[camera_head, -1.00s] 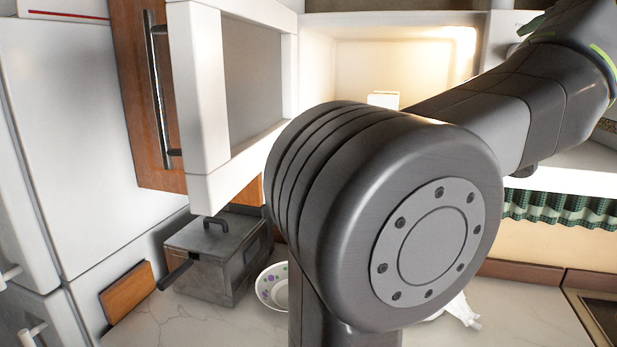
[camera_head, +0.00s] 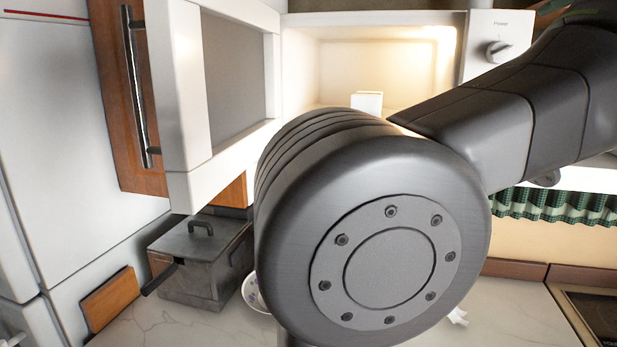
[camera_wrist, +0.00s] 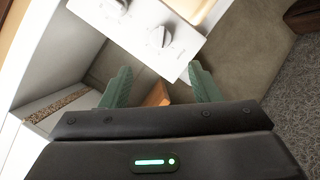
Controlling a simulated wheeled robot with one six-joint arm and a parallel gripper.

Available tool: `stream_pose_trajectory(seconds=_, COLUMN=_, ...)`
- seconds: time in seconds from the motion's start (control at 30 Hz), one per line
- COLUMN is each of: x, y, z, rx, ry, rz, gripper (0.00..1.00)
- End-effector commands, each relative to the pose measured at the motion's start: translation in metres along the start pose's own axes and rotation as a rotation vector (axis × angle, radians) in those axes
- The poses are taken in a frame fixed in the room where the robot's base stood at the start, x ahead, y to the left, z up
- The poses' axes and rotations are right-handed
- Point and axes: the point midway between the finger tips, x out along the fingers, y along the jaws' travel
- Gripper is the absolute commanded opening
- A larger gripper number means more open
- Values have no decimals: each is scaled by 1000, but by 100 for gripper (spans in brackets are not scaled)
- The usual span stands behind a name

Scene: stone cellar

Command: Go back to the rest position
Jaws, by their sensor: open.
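My gripper (camera_wrist: 158,88) shows in the wrist view with its two green fingers spread apart and nothing between them. Beyond the fingers are a white panel with knobs and a brown wooden piece. In the head view my arm fills the centre and right, and my gripper is not visible there. A microwave (camera_head: 388,56) stands open and lit inside, with a small white object (camera_head: 367,102) at its opening. The arm hides its lower right part.
The microwave's open door (camera_head: 185,110) juts out at left. A grey metal box with a handle (camera_head: 200,262) and a partly hidden patterned bowl (camera_head: 253,291) stand on the marble counter (camera_head: 150,325). A white fridge (camera_head: 60,130) is at far left. A sink or hob (camera_head: 595,312) is at lower right.

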Motion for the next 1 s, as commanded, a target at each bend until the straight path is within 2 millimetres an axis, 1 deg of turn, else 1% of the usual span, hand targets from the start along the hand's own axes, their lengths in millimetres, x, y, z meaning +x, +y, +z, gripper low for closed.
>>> stream_pose_trajectory(seconds=0.03, x=8, y=-1, z=0, rx=-1, ry=-3, rz=-2, gripper=56)
stream_pose_trajectory(seconds=0.47, x=68, y=-2, z=0, rx=0, ry=-2, rz=-2, gripper=56)
stream_pose_trajectory(seconds=0.8, x=121, y=-2, z=0, rx=0, ry=-2, rz=-2, gripper=56)
stream_pose_trajectory(seconds=0.83, x=118, y=2, z=1, rx=41, ry=5, rz=-15, gripper=56)
stream_pose_trajectory(seconds=1.0, x=117, y=5, z=2, rx=229, ry=19, rz=-90, gripper=56)
